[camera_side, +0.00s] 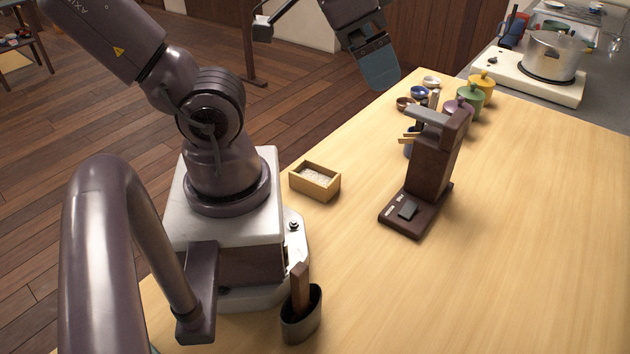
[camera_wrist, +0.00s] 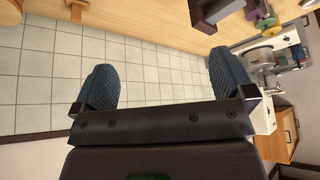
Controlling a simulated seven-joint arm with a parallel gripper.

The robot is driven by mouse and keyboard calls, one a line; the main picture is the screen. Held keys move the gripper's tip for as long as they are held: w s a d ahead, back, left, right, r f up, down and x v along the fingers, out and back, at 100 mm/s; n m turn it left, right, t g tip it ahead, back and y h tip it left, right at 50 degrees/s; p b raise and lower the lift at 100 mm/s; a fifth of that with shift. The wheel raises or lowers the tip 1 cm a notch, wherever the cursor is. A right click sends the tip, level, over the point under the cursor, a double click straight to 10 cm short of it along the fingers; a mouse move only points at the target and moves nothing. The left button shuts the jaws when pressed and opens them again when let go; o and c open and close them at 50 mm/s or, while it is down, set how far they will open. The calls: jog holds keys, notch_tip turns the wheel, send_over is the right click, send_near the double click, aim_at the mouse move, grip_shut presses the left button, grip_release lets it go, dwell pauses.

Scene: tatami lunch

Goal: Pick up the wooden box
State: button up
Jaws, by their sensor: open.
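The wooden box (camera_side: 315,181) is a small, open-topped, light wood box with pale white contents. It sits on the table beside my base in the side view. In the wrist view a small wooden shape (camera_wrist: 78,8) is cut off at the top edge, and it may be this box. My gripper (camera_side: 381,68) is raised high at the top of the side view, well above and away from the box. In the wrist view its two dark textured fingers (camera_wrist: 160,80) are wide apart with nothing between them.
A dark brown machine (camera_side: 432,165) stands right of the box. Behind it are small bowls (camera_side: 419,92) and lidded pots (camera_side: 470,95). A dark cup (camera_side: 301,322) with a wooden handle stands at the front. A steel pot (camera_side: 552,57) is on a stove. The table's right side is clear.

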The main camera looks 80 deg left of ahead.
jog(key=a+f+m+g+y, duration=0.1)
jog(key=f+m+g+y, duration=0.2)
jog(key=f, duration=0.6)
jog(key=a+f+m+g+y, duration=0.2)
jog(key=f+m+g+y, duration=0.2)
jog(key=f, duration=0.5)
jog(key=a+f+m+g+y, duration=0.1)
jog(key=f+m+g+y, duration=0.3)
jog(key=f, duration=0.6)
jog(key=shift+w+a+m+g, duration=0.15)
jog(key=shift+a+m+g, duration=0.2)
jog(key=shift+g, duration=0.35)
jog(key=shift+w+a+r+m+t+y, duration=0.2)
jog(key=shift+w+m+t+y, duration=0.15)
jog(key=shift+w, duration=0.25)
jog(key=shift+a+y, duration=0.25)
jog(key=shift+a, duration=0.05)
send_near(308, 170)
jog(key=shift+x, duration=2.35)
jog(key=c, duration=1.2)
